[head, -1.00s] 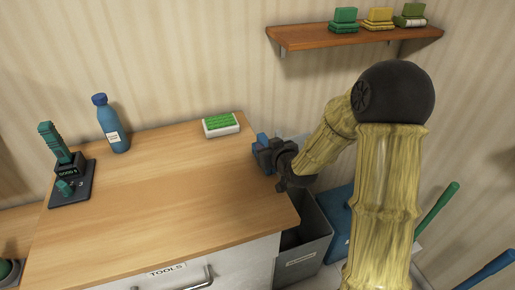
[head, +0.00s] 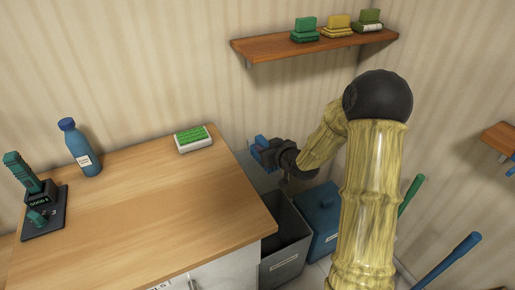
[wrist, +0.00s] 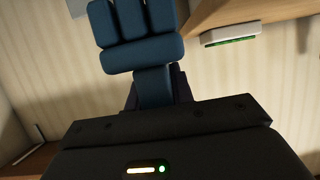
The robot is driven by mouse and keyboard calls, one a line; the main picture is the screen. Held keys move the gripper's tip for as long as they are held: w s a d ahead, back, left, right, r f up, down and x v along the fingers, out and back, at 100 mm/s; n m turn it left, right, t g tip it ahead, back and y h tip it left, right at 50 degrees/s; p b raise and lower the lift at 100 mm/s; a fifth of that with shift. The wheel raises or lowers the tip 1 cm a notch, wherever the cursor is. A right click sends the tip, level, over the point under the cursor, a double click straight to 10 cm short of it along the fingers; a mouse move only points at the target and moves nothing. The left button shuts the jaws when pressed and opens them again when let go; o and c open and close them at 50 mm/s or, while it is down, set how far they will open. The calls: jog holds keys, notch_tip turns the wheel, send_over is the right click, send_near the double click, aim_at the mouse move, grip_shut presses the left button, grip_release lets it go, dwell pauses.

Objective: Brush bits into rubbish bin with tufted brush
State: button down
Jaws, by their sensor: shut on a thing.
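My gripper (head: 268,153) is shut on a blue brush (head: 260,142), past the right edge of the wooden worktop. In the wrist view the brush (wrist: 140,52) shows thick blue tuft-like blocks and a short blue stem between the jaws. The grey rubbish bin (head: 285,267) stands beside the worktop's right end, open at the top, with a label too small to read. The brush is higher than the bin and a little behind it. I can make out no bits on the worktop (head: 150,205), and the bin's inside is dark.
A white block with a green top (head: 194,142) lies at the worktop's back right. A blue bottle (head: 80,147) and a dark stand with green pieces (head: 41,215) are at the left. A blue lidded box (head: 321,222) stands right of the bin. A shelf (head: 315,45) hangs above.

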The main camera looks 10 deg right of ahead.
jog(key=shift+w+d+r+p, duration=0.15)
jog(key=shift+d+r+p, duration=0.2)
jog(key=shift+r+p, duration=0.6)
jog(key=shift+w+d+r+p, duration=0.15)
jog(key=shift+d+r+p, duration=0.25)
jog(key=shift+r+p, duration=0.55)
jog(key=shift+w+d+r+p, duration=0.15)
jog(key=shift+d+r+p, duration=0.2)
jog(key=shift+r+p, duration=0.6)
jog(key=shift+r, duration=0.3)
